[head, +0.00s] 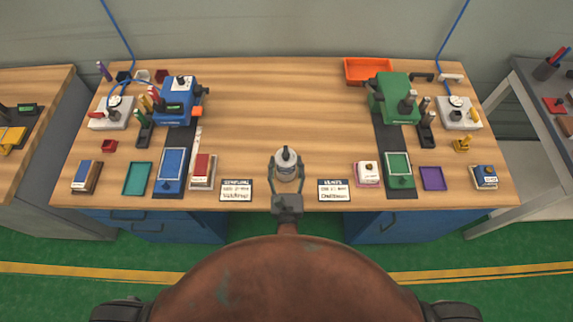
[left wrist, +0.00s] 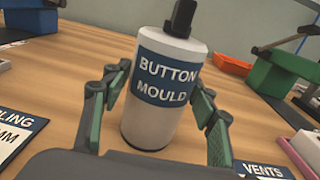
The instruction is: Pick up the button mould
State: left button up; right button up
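The button mould is a pale grey cylinder (head: 287,165) with a dark knob on top, standing on the wooden table near its front edge. In the left wrist view the button mould (left wrist: 150,122) carries a blue label reading BUTTON MOULD. My left gripper (head: 287,170) reaches in from the front, with one finger on each side of the mould. In the left wrist view the left gripper (left wrist: 162,105) is open around it, the green pads close to its sides; firm contact does not show. My right gripper is not in view.
Flat signs (head: 236,190) and (head: 334,190) lie either side of the mould. A blue machine (head: 177,103) stands at left, a green machine (head: 393,99) at right. An orange tray (head: 368,69) is at the back. The table's middle behind the mould is clear.

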pick_arm(q)
jog(key=c, duration=0.5)
grip_shut()
jog(key=shift+r, duration=0.1)
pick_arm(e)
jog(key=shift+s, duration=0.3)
pick_arm(q)
jog(key=shift+r, duration=0.1)
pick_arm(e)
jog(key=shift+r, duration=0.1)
